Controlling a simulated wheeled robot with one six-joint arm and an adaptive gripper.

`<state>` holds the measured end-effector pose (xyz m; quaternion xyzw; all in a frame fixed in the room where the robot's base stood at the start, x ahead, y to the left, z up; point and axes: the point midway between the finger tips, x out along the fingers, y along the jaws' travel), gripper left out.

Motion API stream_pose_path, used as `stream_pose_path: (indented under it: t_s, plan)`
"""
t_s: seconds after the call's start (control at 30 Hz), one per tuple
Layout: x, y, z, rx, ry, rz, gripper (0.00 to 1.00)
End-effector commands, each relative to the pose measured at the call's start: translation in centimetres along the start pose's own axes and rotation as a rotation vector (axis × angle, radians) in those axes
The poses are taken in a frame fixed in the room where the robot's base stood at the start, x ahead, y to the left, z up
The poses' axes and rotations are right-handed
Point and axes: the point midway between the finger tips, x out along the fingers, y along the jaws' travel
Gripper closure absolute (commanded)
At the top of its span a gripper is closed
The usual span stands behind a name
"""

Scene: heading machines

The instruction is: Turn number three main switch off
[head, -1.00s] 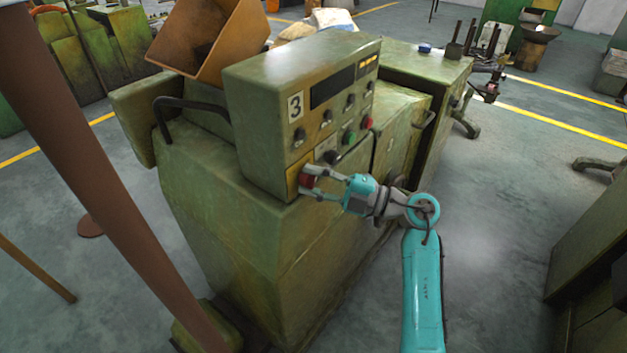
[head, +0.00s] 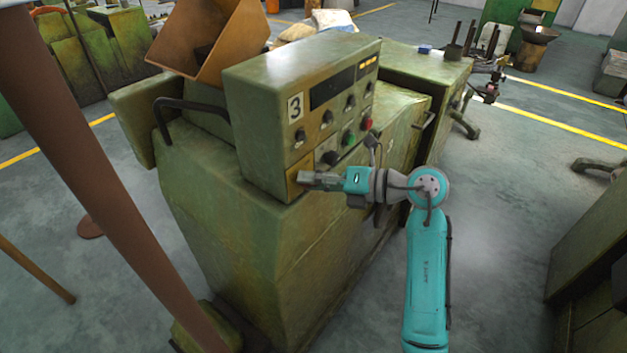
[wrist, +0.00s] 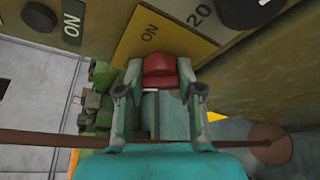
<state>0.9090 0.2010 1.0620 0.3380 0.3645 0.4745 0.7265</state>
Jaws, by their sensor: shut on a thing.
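The green machine numbered 3 (head: 250,110) has a front panel of knobs and buttons. Its main switch is a red knob (wrist: 160,69) on a yellow plate (wrist: 182,42), also seen low on the panel in the head view (head: 294,184). The word ON is printed beside the knob, turned sideways in this view. Which mark the knob points to is unclear.
A black knob (head: 330,157), a green button (head: 348,139) and a red button (head: 366,124) sit close above my gripper. A brown pole (head: 100,170) stands at the left. The floor (head: 500,230) right of my arm is clear.

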Motion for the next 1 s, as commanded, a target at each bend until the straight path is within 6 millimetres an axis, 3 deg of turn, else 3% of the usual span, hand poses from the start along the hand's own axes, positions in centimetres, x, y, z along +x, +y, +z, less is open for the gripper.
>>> stream_pose_path:
  t_s: [0.4,0.97,1.0]
  plan:
    - [0.04,-0.02,-0.15,-0.177,0.003,-0.075,0.98]
    - [0.05,-0.09,-0.16,-0.203,0.004,-0.087,0.98]
    - [0.05,-0.09,-0.16,-0.203,0.004,-0.087,0.59]
